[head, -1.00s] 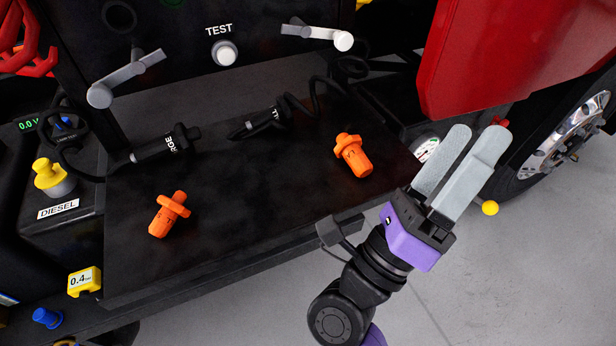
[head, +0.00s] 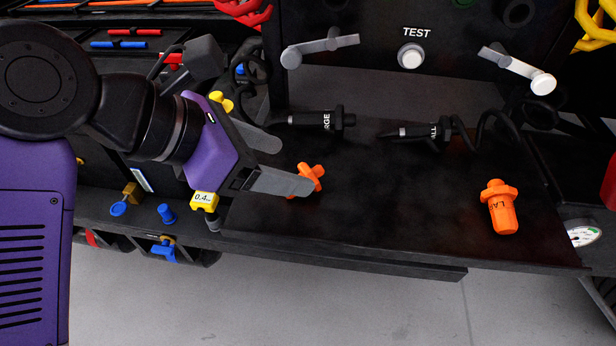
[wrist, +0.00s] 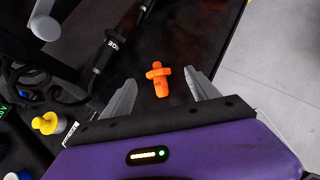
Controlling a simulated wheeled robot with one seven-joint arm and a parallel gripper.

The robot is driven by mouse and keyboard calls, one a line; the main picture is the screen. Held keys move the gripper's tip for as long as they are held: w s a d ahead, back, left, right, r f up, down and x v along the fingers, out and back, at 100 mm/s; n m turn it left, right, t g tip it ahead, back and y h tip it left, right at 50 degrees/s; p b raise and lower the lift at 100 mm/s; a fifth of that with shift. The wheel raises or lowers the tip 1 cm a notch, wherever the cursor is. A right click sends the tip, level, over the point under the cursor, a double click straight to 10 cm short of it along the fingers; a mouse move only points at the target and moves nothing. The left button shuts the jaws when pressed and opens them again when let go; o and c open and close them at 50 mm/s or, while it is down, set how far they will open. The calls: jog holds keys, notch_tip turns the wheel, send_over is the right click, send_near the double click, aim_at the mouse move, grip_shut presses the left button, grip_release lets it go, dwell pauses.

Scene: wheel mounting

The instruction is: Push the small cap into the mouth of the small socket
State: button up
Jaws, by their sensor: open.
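The orange cap near my gripper, seemingly the small cap (head: 316,171), lies on the black shelf, partly hidden by a finger. In the wrist view the cap (wrist: 158,76) shows whole, with cross-wings, between and just beyond my fingertips. My gripper (head: 295,166) is open, with grey fingers either side of the line to the cap; contact cannot be told. It also shows in the wrist view (wrist: 160,80). The small socket (head: 430,132), a black connector reading "ALL", lies on the shelf to the right. Its narrower end points left.
A black connector reading "RGE" (head: 322,121) lies behind my gripper. A cable runs from the small socket. The middle of the shelf is clear.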

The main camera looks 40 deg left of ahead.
aim_at(303, 170)
jog(key=shift+s+a+f, duration=0.1)
jog(key=shift+a+f, duration=0.05)
jog(key=shift+a, duration=0.1)
jog(key=p+x, duration=0.2)
jog(key=x, duration=0.4)
jog(key=shift+w+d+f, duration=0.1)
jog(key=shift+w+f, duration=0.35)
jog(key=shift+w, duration=0.05)
grip_shut()
jog(key=shift+r, duration=0.1)
notch_tip(303, 170, up, 20)
jog(key=b, duration=0.2)
